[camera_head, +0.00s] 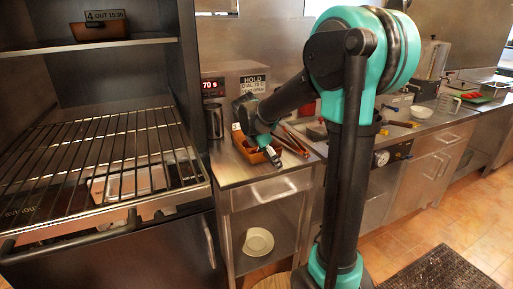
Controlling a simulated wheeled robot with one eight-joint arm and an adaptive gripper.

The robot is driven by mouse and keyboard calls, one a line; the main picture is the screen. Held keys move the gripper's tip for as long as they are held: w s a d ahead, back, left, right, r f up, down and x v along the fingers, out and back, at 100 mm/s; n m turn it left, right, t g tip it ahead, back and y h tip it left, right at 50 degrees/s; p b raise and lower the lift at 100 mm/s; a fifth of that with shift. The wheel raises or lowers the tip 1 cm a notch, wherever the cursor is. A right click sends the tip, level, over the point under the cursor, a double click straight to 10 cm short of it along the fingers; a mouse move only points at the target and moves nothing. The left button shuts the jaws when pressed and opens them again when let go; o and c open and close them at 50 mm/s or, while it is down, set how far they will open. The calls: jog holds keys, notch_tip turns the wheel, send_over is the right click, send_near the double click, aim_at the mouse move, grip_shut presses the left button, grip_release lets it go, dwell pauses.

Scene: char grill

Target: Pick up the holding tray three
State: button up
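My wrist hides part of the tray. I cannot tell whether the fingers touch it or how far apart they are.
A wire grill rack (95,155) fills the left side. A dark metal cup (214,121) stands left of the tray; orange-handled tongs (295,140) lie to its right. A pale bowl (258,241) is on the shelf below. My arm blocks the middle right.

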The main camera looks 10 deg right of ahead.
jog(key=c, duration=0.7)
jog(key=shift+o, duration=0.2)
jog(key=shift+r, duration=0.15)
